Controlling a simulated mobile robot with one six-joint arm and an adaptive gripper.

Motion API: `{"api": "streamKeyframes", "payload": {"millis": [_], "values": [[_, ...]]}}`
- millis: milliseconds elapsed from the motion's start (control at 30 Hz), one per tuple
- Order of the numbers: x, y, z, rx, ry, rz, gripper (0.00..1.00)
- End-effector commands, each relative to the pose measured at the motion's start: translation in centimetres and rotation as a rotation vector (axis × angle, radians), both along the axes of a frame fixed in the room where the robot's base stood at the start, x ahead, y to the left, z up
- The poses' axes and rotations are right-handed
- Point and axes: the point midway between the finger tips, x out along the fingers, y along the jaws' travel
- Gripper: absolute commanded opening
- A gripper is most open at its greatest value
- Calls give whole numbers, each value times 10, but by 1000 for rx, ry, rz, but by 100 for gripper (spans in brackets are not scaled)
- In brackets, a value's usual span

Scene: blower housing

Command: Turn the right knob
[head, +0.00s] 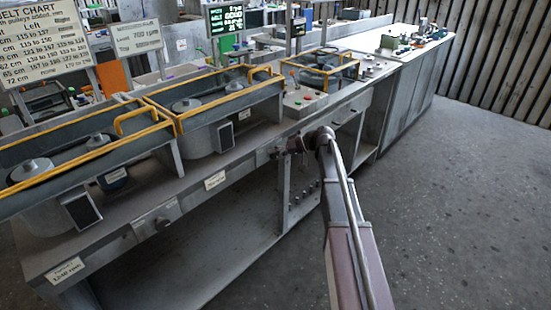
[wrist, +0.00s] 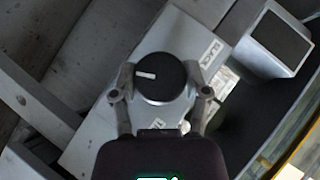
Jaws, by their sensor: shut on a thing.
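A round black knob (wrist: 161,72) with a white pointer mark sits on a grey panel in the wrist view. The mark points left, tilted slightly. My gripper (wrist: 161,84) has one finger on each side of the knob and is shut on it. In the head view, my gripper (head: 290,148) is at the front face of the long bench, right of centre; it hides much of the knob there.
The grey bench (head: 215,200) carries yellow-railed housings (head: 220,90) with small dark screens (head: 82,211). A belt chart sign (head: 42,38) stands at the upper left. White labels are on the front face. The floor (head: 450,190) at right is clear.

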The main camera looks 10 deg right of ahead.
Motion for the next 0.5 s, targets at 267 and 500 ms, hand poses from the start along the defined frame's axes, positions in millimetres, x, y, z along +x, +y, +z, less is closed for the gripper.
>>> {"api": "streamKeyframes", "payload": {"millis": [267, 500], "values": [[0, 1, -1, 41, 33, 2, 12], [-1, 1, 0, 41, 33, 2, 12]]}}
